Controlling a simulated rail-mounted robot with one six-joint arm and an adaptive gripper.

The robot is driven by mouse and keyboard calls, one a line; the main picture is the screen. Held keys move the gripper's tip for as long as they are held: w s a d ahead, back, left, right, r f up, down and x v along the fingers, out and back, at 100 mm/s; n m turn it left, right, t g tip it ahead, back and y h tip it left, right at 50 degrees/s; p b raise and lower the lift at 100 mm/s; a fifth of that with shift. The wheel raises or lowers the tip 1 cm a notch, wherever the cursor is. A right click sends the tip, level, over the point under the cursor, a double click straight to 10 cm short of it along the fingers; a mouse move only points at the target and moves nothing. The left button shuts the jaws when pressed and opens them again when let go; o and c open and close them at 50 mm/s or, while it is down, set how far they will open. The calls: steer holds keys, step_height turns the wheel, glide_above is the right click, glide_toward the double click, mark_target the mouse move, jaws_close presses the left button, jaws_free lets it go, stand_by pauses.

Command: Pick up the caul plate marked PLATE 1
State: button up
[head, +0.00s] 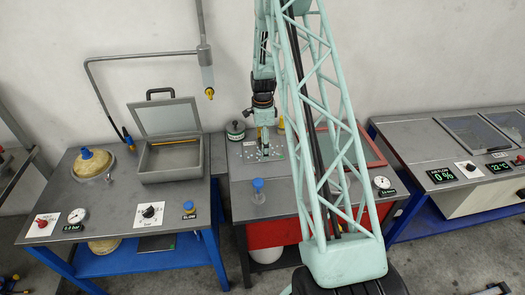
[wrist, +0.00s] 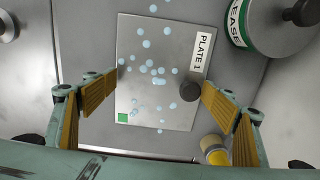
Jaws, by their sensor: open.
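The caul plate marked PLATE 1 (wrist: 150,30) lies flat on a grey table top, below my gripper in the wrist view. It is a grey rectangle with a white label at upper right, a green square at lower left and several pale blue spots. A dark round knob sits at its right edge and a smaller dark one at its left edge. My gripper (wrist: 158,85) is open, its yellow-padded fingers apart on either side over the plate. In the head view my gripper (head: 264,148) is low over the plate (head: 246,153), partly hiding it.
A round tin with a green label (wrist: 250,25) stands right of the plate, its text partly cut off. A yellow-topped object (wrist: 215,150) is close to the right finger.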

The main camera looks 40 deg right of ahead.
steer(key=shift+s, duration=0.1)
jaws_close()
stand_by(0.5)
steer(key=shift+r, duration=0.1)
steer(key=shift+r, duration=1.75)
steer(key=s+a, duration=0.2)
steer(key=s, duration=0.2)
steer(key=s+a+r, duration=0.1)
steer(key=s+a, duration=0.2)
steer(key=s, duration=0.2)
steer(key=s+a, duration=0.2)
steer(key=s, duration=0.2)
steer(key=shift+s+a+r, duration=0.2)
steer(key=shift+s+a, duration=0.15)
steer(key=shift+s, duration=0.05)
